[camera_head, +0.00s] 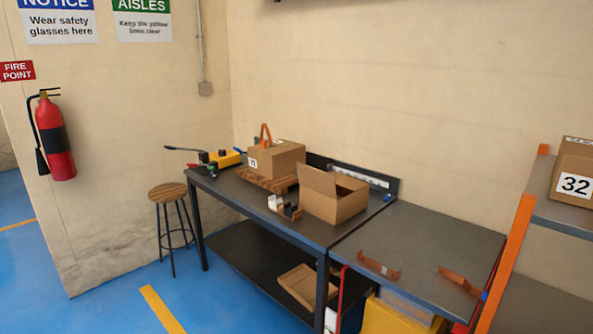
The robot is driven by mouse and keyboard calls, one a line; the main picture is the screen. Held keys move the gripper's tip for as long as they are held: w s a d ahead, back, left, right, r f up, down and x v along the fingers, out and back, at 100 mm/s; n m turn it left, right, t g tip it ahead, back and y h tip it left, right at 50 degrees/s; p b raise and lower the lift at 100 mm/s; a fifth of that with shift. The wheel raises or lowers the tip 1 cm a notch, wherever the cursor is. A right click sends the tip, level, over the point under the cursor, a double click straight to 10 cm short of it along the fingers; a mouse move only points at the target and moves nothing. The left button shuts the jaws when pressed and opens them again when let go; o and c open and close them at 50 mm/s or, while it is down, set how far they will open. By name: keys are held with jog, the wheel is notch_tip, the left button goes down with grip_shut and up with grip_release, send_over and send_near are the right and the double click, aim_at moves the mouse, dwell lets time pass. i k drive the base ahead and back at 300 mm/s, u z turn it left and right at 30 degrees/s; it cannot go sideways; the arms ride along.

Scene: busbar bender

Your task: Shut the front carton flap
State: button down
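An open brown carton (333,206) stands on the dark workbench (322,236), near its right end. One flap (317,180) stands up along the carton's left edge, tilted a little outward. The other rims look low, and the inside is mostly hidden by that flap and the walls. I cannot tell from this view whether the raised flap is the front one. My gripper is not in view.
A closed carton (277,160) sits on a wooden pallet behind the open one. A yellow tool (222,158) stands at the bench's left end. Small white and black parts (284,206) lie left of the open carton. Copper pieces (378,266) lie on the right-hand table. A stool (168,194) stands left.

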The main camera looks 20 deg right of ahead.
aim_at(322, 183)
jog(key=u, duration=0.35)
jog(key=i, duration=0.65)
jog(key=u, duration=0.75)
jog(key=i, duration=0.45)
jog(key=u, duration=0.2)
